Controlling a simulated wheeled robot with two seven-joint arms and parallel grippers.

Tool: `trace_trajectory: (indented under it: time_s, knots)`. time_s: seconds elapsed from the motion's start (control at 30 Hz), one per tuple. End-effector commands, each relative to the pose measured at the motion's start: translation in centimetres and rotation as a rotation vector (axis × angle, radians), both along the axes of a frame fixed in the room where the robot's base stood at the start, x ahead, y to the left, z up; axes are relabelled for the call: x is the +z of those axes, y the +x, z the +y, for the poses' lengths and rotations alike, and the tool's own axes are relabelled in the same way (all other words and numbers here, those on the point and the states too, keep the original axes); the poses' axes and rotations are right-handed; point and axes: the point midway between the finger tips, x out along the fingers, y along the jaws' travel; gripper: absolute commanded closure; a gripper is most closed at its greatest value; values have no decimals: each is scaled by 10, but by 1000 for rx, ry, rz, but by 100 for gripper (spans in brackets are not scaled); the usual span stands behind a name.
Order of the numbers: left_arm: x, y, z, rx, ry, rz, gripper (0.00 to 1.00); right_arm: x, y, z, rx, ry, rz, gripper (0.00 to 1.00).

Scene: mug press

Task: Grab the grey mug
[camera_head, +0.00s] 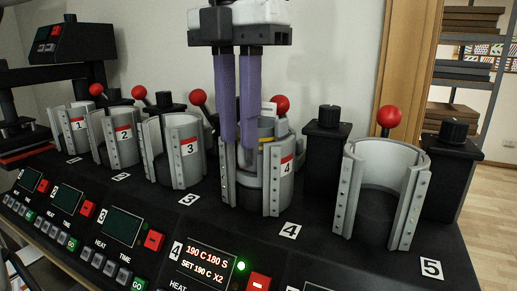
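A grey mug (266,130) sits inside the metal mug press numbered 4 (282,185). Only its upper part shows above the clamp, and there is a yellow mark near it. My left gripper (238,142) comes down from above with two long purple fingers, close together with a narrow gap. Their tips are at the front left of press 4, in front of the mug. I cannot tell whether they touch the mug or hold its handle, which I cannot make out. My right gripper is not in view.
Press 5 (414,205) stands empty and open at right, with a red-knobbed lever (389,117). Presses 1, 2 and 3 (186,165) stand in a row at left. Control panels line the front; the one for press 4 (205,262) is lit. A wall is behind.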

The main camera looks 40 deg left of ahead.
Motion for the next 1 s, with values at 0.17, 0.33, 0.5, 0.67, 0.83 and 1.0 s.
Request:
trace_trajectory:
  time_s: [0.17, 0.33, 0.5, 0.67, 0.83, 1.0]
  knots:
    - [-27, 2, -1, -2, -1, 3, 81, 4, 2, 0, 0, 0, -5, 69]
    - [-39, 2, -1, 0, -1, 0, 81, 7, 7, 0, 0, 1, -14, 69]
    - [-40, 2, -1, 1, 0, -1, 81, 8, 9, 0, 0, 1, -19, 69]
    - [-39, 2, -1, 1, 0, -1, 100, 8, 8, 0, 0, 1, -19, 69]
    - [-39, 2, -1, 1, -1, -1, 100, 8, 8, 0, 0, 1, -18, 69]
    - [-39, 2, -2, 0, -2, -3, 100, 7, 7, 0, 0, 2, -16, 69]
